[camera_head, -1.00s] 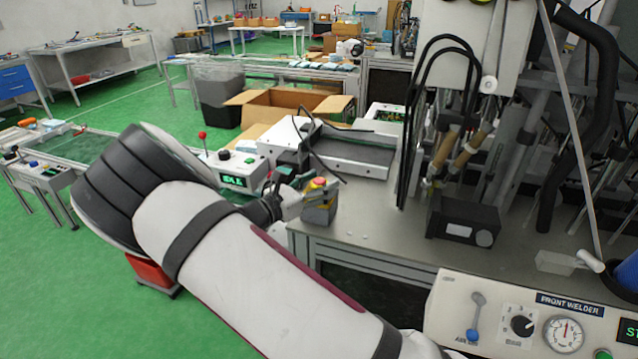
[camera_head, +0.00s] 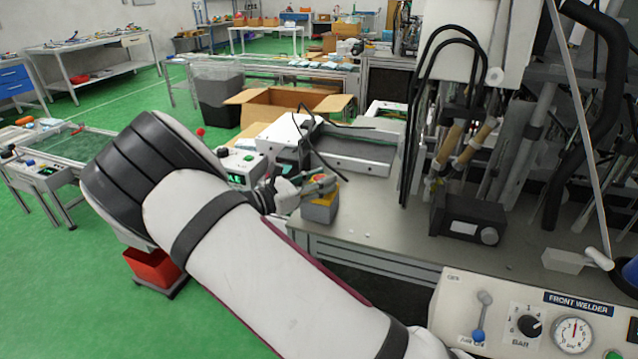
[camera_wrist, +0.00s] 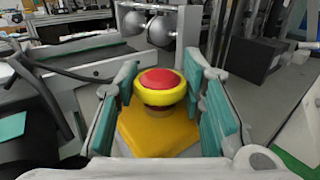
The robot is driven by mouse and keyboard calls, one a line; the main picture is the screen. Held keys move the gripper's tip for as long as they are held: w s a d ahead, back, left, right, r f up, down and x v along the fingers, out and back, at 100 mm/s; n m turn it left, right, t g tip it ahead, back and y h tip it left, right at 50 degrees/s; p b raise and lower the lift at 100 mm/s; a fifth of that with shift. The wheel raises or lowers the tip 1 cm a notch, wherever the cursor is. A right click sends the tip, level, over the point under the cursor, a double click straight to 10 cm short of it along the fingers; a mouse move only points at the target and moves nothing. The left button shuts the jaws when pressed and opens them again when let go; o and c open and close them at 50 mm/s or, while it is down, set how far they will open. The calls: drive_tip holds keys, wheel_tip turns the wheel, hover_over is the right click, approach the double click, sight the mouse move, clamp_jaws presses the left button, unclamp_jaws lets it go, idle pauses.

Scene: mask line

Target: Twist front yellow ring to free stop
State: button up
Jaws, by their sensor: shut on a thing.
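The stop button has a red mushroom head (camera_wrist: 160,80) and a yellow ring (camera_wrist: 163,97) around it, on a yellow-topped box in the middle of the wrist view. In the head view the box (camera_head: 320,212) stands at the left corner of the grey bench, its button mostly covered by my gripper (camera_head: 322,184). In the wrist view the two teal-padded fingers of my gripper (camera_wrist: 164,76) stand one on each side of the yellow ring, shut on it. The exact finger contact is hard to see. The red head shows above the ring.
A white machine with a dark belt (camera_head: 345,150) lies behind the button box. A black box (camera_head: 467,220) stands on the bench to the right. The front welder panel (camera_head: 530,310) is at the lower right. An open carton (camera_head: 290,103) stands farther back.

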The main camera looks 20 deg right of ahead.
drive_tip(key=m+g+b, duration=0.1)
drive_tip(key=g, duration=0.1)
drive_tip(key=m+g+b, duration=0.1)
drive_tip(key=g+b, duration=0.1)
drive_tip(key=m+g+h+b, duration=0.1)
drive_tip(key=m+g+b, duration=0.1)
drive_tip(key=shift+w+f, duration=0.15)
drive_tip(key=shift+f, duration=0.1)
drive_tip(key=m+g+b, duration=0.1)
drive_tip(key=g, duration=0.1)
drive_tip(key=m+g+b, duration=0.1)
drive_tip(key=g+b, duration=0.1)
drive_tip(key=shift+r+m+y, duration=0.15)
drive_tip(key=shift+m+y, duration=0.15)
drive_tip(key=shift+m, duration=0.1)
drive_tip(key=shift+g+b, duration=0.35)
drive_tip(key=shift+g, duration=0.15)
drive_tip(key=o, duration=1.2)
drive_tip(key=shift+r, duration=0.1)
drive_tip(key=shift+a, duration=0.1)
drive_tip(key=v, duration=0.7)
drive_tip(key=shift+a, duration=0.15)
